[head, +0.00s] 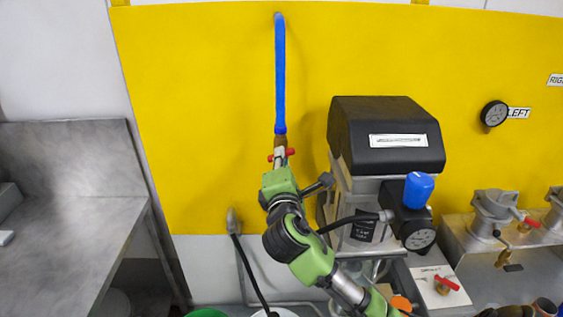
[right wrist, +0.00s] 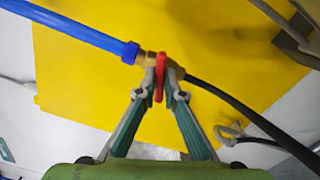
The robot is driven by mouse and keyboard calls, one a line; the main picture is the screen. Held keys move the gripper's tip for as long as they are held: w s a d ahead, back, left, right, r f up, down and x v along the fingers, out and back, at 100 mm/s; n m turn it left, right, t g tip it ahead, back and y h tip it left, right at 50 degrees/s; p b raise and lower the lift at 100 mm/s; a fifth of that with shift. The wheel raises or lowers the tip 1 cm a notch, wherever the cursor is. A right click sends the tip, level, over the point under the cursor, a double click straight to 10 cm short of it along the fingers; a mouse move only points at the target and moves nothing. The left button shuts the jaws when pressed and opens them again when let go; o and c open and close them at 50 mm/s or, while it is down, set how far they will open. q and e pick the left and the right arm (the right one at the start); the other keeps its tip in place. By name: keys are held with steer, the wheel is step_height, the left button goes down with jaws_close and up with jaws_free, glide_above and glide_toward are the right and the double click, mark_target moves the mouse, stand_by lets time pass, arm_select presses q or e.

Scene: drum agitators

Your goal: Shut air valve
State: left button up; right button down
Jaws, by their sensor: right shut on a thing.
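The air valve is a small brass valve with a red handle (head: 291,151) at the lower end of a blue air pipe (head: 280,80), in front of the yellow wall panel. My right gripper (head: 280,160) reaches up to it from below. In the right wrist view its two fingers (right wrist: 160,88) are closed on the red handle (right wrist: 160,70), one on each side. There the handle lies crosswise to the blue pipe (right wrist: 80,32). A black hose (right wrist: 240,108) leads away from the valve's other side. My left gripper is not in view.
A black-topped machine (head: 385,135) with a blue knob (head: 418,188) and a gauge stands close right of my right arm. Metal drum fittings (head: 495,212) stand at far right. A steel counter (head: 70,200) is at left. The yellow panel (head: 185,120) left of the pipe is clear.

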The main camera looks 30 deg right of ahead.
steer(key=shift+f+m+b, duration=0.1)
steer(key=shift+m+b, duration=0.4)
steer(key=shift+m, duration=1.6)
steer(key=c, duration=2.1)
jaws_free()
steer(key=shift+c, duration=0.2)
steer(key=v, duration=1.2)
